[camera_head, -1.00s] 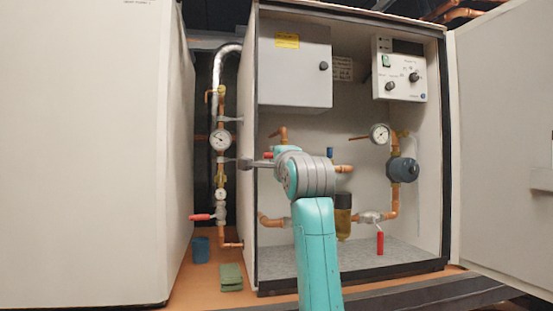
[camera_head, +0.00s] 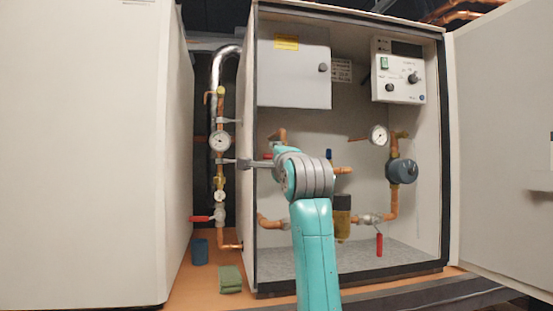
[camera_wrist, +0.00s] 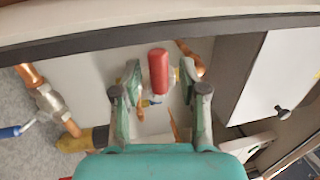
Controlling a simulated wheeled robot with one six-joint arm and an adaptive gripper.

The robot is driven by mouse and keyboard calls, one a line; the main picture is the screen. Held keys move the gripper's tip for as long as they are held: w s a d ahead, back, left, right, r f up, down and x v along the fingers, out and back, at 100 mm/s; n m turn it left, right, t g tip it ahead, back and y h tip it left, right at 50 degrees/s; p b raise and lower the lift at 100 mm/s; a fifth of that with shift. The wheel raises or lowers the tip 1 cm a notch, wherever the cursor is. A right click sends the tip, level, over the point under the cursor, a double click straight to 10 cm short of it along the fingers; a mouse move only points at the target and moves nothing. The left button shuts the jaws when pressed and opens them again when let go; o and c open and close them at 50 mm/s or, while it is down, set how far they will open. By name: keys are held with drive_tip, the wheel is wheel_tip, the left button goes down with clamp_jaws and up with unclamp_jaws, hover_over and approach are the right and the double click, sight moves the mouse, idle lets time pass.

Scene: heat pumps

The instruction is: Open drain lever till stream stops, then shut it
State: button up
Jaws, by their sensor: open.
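In the wrist view a red lever handle (camera_wrist: 158,72) stands between the two fingers of my gripper (camera_wrist: 160,76). The fingers are spread, one on each side, with a gap to the handle. In the head view my wrist hides most of the gripper; a bit of red (camera_head: 267,156) shows just left of it inside the cabinet. Another red lever (camera_head: 201,218) sits on the copper pipe left of the cabinet. A third red lever (camera_head: 379,244) hangs down from the lower right valve. I see no stream of water; which lever is the drain's I cannot tell.
The open cabinet (camera_head: 248,220) surrounds the gripper's area, with its door (camera_head: 500,150) swung right. A grey box (camera_head: 294,75) and a control panel (camera_head: 399,72) are above.

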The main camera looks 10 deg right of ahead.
drive_tip(key=s+f, duration=0.2)
drive_tip(key=s, duration=0.9)
drive_tip(key=shift+s+f, duration=0.2)
drive_tip(key=shift+s, duration=0.2)
drive_tip(key=shift+d, duration=0.1)
